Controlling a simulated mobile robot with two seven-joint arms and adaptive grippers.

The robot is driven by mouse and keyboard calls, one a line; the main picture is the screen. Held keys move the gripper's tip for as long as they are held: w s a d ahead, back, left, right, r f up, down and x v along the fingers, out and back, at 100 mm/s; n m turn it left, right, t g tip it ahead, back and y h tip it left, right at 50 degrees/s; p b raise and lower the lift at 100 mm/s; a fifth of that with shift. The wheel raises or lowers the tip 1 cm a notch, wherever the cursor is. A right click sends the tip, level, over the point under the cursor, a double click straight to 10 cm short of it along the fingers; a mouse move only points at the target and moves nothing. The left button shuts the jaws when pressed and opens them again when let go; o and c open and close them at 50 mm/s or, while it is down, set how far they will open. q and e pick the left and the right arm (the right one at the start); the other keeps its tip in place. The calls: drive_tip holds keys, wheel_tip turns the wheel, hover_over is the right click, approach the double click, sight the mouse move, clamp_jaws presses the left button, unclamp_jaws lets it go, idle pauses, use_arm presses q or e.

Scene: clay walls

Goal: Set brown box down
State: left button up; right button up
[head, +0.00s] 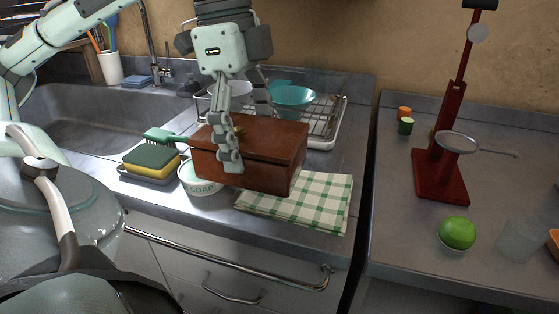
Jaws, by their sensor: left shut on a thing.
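The brown box (270,160) is a wooden box with a flat lid, held at a slight tilt near the front of the counter in the head view. My left gripper (236,145) is shut on the brown box from above, with one finger down its front face; the other finger is mostly hidden behind it. The box overlaps the green checked cloth (318,205) in the picture. I cannot tell whether its underside touches the cloth or the counter. My right gripper is not in view.
A dish rack (328,125) with a teal bowl (294,97) is behind. A sink (85,110) lies far left.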

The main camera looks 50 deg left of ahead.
use_arm(q)
drive_tip(key=w+f, duration=0.1)
drive_tip(key=w+d+f, duration=0.1)
drive_tip(key=w, duration=0.1)
drive_tip(key=w+d, duration=0.1)
drive_tip(key=shift+w+f, duration=0.25)
drive_tip(key=shift+f, duration=0.15)
drive_tip(key=shift+w+d+f, duration=0.1)
drive_tip(key=shift+w+f, duration=0.3)
drive_tip(key=shift+w, duration=0.05)
wheel_tip(320, 180, down, 4)
drive_tip(key=shift+s+r+b, duration=0.1)
drive_tip(key=shift+r+b, duration=0.15)
drive_tip(key=shift+b, duration=0.3)
drive_tip(key=shift+f, duration=0.15)
drive_tip(key=shift+c, duration=0.7)
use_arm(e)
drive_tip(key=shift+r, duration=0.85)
use_arm(q)
drive_tip(key=shift+f, duration=0.25)
